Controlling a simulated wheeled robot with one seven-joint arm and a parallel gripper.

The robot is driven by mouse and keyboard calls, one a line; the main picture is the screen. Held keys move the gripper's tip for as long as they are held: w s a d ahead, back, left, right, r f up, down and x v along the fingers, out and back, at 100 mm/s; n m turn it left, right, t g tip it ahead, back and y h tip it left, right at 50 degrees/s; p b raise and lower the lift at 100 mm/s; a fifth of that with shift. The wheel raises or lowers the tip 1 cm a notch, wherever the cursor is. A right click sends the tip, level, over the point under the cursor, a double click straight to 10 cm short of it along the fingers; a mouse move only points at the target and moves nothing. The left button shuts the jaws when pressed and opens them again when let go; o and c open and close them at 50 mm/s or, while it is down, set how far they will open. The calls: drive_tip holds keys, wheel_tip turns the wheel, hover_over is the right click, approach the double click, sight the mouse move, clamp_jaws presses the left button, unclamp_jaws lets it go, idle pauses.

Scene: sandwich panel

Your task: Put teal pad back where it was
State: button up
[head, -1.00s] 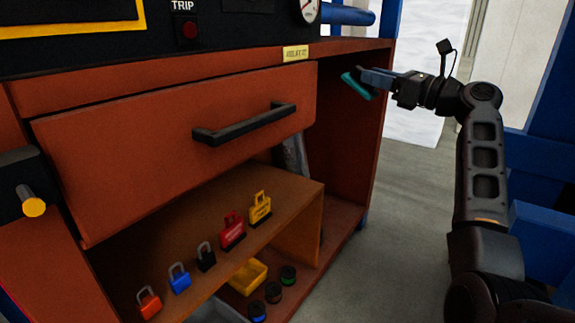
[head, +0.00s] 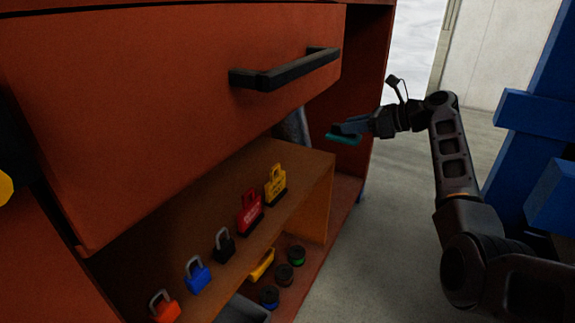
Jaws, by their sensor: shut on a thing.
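The teal pad (head: 343,139) is a small flat piece held in the jaws of my gripper (head: 345,132). My gripper is shut on it, pointing left, and the pad lies roughly level. Both are in front of the open right part of the orange-brown cabinet (head: 375,110), right of the big drawer front and above the shelf's right end. The pad looks clear of the shelf. Part of the pad is hidden behind the fingers.
The drawer handle (head: 285,70) juts out upper left.

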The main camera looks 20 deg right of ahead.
drive_tip(key=w+a+f+b, duration=0.1)
drive_tip(key=w+a+f, duration=0.1)
drive_tip(key=a, duration=0.1)
drive_tip(key=w+a+f+b, duration=0.2)
drive_tip(key=w+a, duration=0.1)
drive_tip(key=w+a+f+b, duration=0.1)
drive_tip(key=w+a+f, duration=0.1)
drive_tip(key=a+f, duration=0.1)
drive_tip(key=shift+w+b, duration=0.3)
drive_tip(key=shift+b, duration=0.1)
drive_tip(key=shift+a+f+b, duration=0.1)
drive_tip(key=shift+f+b, duration=1)
drive_tip(key=shift+f, duration=0.85)
drive_tip(key=shift+f, duration=0.1)
drive_tip(key=o, duration=1.1)
drive_tip(key=shift+c, duration=0.2)
drive_tip(key=p+v, duration=0.4)
drive_tip(key=v, duration=0.8)
drive_tip(key=shift+p, duration=0.4)
